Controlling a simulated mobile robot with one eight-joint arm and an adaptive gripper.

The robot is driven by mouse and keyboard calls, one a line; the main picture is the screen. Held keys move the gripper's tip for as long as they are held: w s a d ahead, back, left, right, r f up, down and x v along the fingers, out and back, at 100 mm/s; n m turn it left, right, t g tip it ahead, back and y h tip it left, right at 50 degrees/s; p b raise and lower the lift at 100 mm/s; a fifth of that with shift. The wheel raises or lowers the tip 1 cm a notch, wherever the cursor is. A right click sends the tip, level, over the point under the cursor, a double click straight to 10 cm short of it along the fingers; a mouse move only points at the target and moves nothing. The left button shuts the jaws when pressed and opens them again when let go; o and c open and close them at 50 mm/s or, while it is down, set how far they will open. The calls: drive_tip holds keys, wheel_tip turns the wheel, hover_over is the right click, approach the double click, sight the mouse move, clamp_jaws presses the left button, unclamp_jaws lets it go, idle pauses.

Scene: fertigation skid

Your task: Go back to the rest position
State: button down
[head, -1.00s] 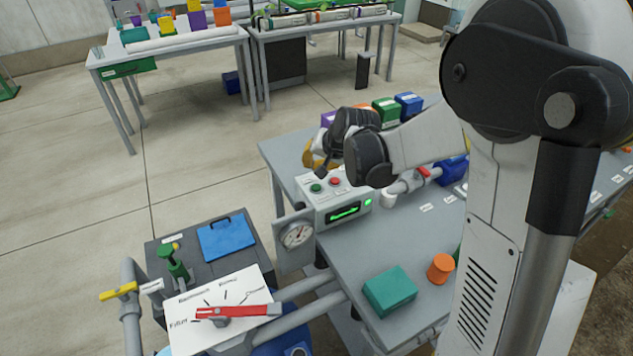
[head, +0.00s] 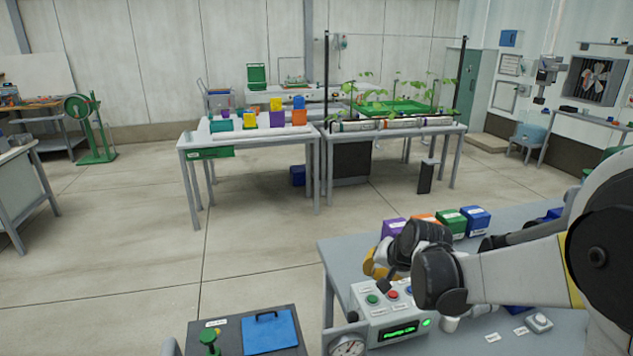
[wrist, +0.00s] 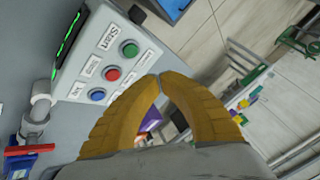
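My gripper (head: 376,264) is in the head view just behind the control box (head: 370,326), above the grey table. In the wrist view my gripper (wrist: 159,77) has its two yellow fingers meeting at the tips, with nothing held between them. The box's green, red and blue buttons show beside the fingers in the wrist view, with the green button (wrist: 130,49) nearest the tips. The fingertips look apart from the buttons. The box display (head: 398,333) is lit green.
Purple, orange, green and blue boxes (head: 450,222) stand on the table behind my wrist. A gauge (head: 347,346) is left of the control box. A dark case with a blue plate (head: 268,332) is lower left. Open floor (head: 255,255) lies between here and the far tables.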

drive_tip(key=s+r+n+h, duration=0.1)
drive_tip(key=s+r, duration=0.3)
drive_tip(key=s, duration=0.2)
drive_tip(key=s+r+n, duration=0.1)
drive_tip(key=s+r, duration=0.3)
drive_tip(key=s, duration=0.3)
drive_tip(key=s+n+h, duration=0.1)
drive_tip(key=s+n, duration=0.2)
drive_tip(key=s, duration=1.1)
drive_tip(key=shift+s+d+f, duration=0.2)
drive_tip(key=shift+s+d, duration=0.1)
drive_tip(key=shift+d, duration=0.05)
